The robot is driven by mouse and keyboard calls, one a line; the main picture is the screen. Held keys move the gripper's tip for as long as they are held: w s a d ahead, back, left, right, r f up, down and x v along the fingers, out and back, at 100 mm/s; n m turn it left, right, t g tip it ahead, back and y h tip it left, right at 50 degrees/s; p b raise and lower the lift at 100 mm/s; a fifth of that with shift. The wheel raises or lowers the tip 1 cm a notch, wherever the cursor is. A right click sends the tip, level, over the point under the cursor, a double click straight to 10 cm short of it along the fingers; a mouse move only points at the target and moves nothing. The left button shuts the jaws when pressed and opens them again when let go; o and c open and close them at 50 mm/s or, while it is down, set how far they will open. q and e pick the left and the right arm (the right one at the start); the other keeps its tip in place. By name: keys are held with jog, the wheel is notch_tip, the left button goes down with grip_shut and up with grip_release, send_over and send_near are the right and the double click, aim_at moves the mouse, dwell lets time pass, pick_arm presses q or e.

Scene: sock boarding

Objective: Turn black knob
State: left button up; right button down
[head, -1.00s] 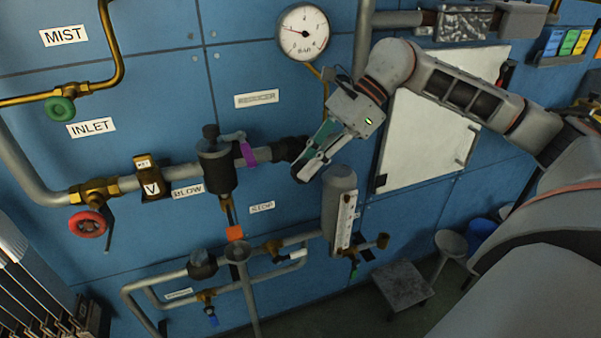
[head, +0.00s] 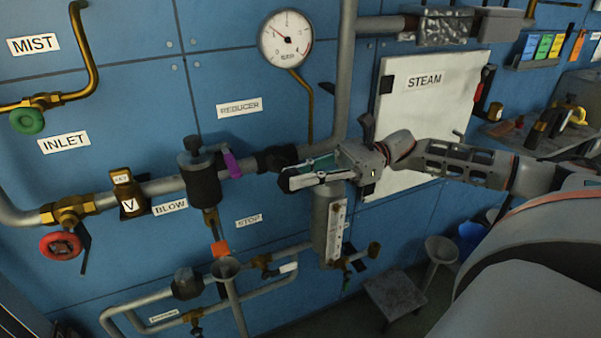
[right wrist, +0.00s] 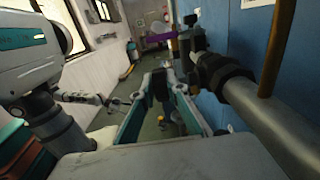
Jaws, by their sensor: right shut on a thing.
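The black knob (head: 285,187) is mostly hidden by my right gripper's fingers in the head view. It shows as a dark block (right wrist: 160,85) between the fingers in the right wrist view. My right gripper (head: 291,176) is shut on it, with the fingers reaching in from the right, nearly level. The knob sits just below the black fitting (head: 276,158) on the grey pipe, which also shows in the right wrist view (right wrist: 222,76).
A dark reducer body (head: 200,180) with a purple lever (head: 232,164) stands left of the fitting. A pressure gauge (head: 286,38) hangs above. A grey cylinder with a scale (head: 328,225) is just below the gripper. The STEAM panel (head: 425,120) is at right.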

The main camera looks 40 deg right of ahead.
jog(key=shift+f+y, duration=0.15)
jog(key=shift+y, duration=0.75)
jog(key=c, duration=2)
grip_release()
jog(key=shift+d, duration=0.15)
jog(key=v, duration=1.1)
jog(key=shift+s+d+f, duration=0.1)
jog(key=shift+s+d, duration=0.05)
jog(key=shift+d, duration=0.2)
